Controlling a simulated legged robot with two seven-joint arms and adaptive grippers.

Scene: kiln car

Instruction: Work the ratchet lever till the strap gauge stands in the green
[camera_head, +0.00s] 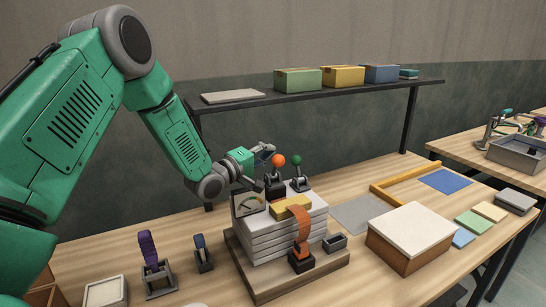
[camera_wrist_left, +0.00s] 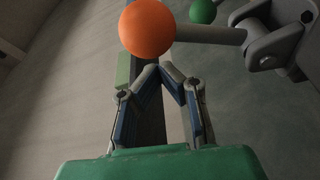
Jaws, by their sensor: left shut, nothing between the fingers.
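An orange-knobbed lever (camera_head: 278,161) and a green-knobbed lever (camera_head: 297,161) stand on dark mounts at the back of a stack of pale slabs (camera_head: 270,243). A small dial gauge (camera_head: 250,206) faces forward on the stack's left; I cannot read its needle. An orange strap (camera_head: 301,228) runs over a yellow block down to a dark buckle. My left gripper (camera_head: 268,149) is shut and empty beside the orange knob. In the wrist view its fingertips (camera_wrist_left: 172,68) meet just below the orange knob (camera_wrist_left: 148,28); I cannot tell whether they touch. The green knob (camera_wrist_left: 203,10) is farther right.
The stack sits on a wooden board (camera_head: 300,285). A purple-handled lever (camera_head: 149,250) and a blue-handled one (camera_head: 201,246) stand to its left. A white-topped box (camera_head: 411,235) stands to its right. A dark shelf (camera_head: 320,94) with boxes spans behind.

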